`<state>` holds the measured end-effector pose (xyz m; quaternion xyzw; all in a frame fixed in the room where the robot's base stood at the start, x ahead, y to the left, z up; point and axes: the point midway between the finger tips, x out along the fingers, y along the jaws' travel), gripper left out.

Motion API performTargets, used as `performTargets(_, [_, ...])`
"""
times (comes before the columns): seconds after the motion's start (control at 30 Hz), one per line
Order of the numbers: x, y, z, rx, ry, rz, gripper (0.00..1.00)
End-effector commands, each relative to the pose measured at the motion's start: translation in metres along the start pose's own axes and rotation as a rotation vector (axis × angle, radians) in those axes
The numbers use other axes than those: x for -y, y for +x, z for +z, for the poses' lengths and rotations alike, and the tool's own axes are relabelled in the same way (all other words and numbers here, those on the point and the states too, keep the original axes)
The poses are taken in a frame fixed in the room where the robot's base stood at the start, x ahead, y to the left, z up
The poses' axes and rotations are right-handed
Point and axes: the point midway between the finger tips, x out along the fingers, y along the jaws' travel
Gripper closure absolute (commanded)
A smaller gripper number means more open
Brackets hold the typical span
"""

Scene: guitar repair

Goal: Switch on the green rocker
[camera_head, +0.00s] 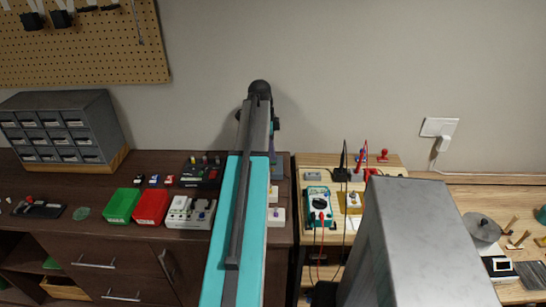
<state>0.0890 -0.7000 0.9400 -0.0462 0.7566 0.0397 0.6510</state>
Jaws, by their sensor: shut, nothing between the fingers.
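I cannot make out a green rocker in the head view. Small pale boxes, one (276,216) at the front right of the dark cabinet top (120,172), stand just right of my arm and are partly covered by it. Several small items with red and blue tops, one of them here (154,180), stand behind the bins, too small to tell apart. My teal and grey arm reaches up the middle of the view toward the wall. My gripper is hidden behind the arm, and part of the cabinet top is hidden too.
A green bin (122,206), a red bin (152,207) and a white box with knobs (190,212) line the cabinet's front. A black box (202,172) stands behind. A grey drawer unit (62,128) is at left. A teal multimeter (319,207) with leads lies on the wooden bench.

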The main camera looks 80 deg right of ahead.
Motion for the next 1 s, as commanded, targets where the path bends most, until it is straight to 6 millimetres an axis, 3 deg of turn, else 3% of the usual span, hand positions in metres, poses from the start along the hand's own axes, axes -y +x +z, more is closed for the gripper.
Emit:
performTargets(0.47, [0.0,0.002,0.0,0.0,0.0,0.0,1.0])
performTargets(1.0, [0.0,-0.025,-0.004,0.0,0.0,0.0,1.0])
